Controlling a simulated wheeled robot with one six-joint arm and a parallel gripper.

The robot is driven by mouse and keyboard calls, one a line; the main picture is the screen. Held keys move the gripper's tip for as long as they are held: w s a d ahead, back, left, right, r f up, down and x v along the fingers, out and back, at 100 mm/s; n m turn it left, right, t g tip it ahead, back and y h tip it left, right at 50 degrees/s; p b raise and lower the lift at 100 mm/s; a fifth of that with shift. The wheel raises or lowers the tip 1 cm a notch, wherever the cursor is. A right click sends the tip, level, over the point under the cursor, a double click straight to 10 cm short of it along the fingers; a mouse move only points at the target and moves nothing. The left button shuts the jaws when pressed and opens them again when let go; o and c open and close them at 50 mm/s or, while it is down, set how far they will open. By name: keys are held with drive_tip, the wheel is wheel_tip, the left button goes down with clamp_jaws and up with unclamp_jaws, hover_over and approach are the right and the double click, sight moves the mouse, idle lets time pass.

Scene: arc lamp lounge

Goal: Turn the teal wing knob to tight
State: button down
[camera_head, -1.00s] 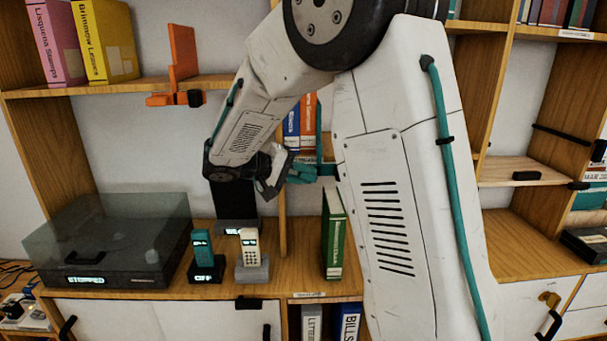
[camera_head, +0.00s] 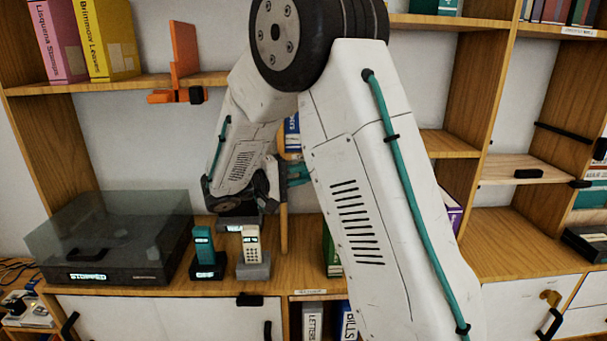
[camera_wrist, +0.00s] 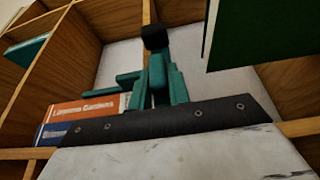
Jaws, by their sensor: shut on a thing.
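My gripper (camera_head: 296,173) is in front of the shelf unit, with its teal fingertips pointing right, partly hidden behind my own arm. In the wrist view my gripper (camera_wrist: 153,92) is shut on a narrow teal piece with a black block at its top, which I take for the teal wing knob (camera_wrist: 157,70). The fingers and the piece are both teal, so their border is hard to make out. The knob does not show clearly in the head view. Its turn angle and any tight mark cannot be read.
A dark green book (camera_wrist: 245,30) hangs close at the upper right of the wrist view. Orange (camera_wrist: 85,108) and blue books are behind. A turntable (camera_head: 110,245), a teal handset (camera_head: 203,245) and a cream handset (camera_head: 250,243) stand on the counter. The right counter is mostly clear.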

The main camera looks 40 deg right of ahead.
drive_tip(key=c, duration=1.3)
unclamp_jaws()
drive_tip(key=v, duration=0.7)
drive_tip(key=shift+a, duration=0.4)
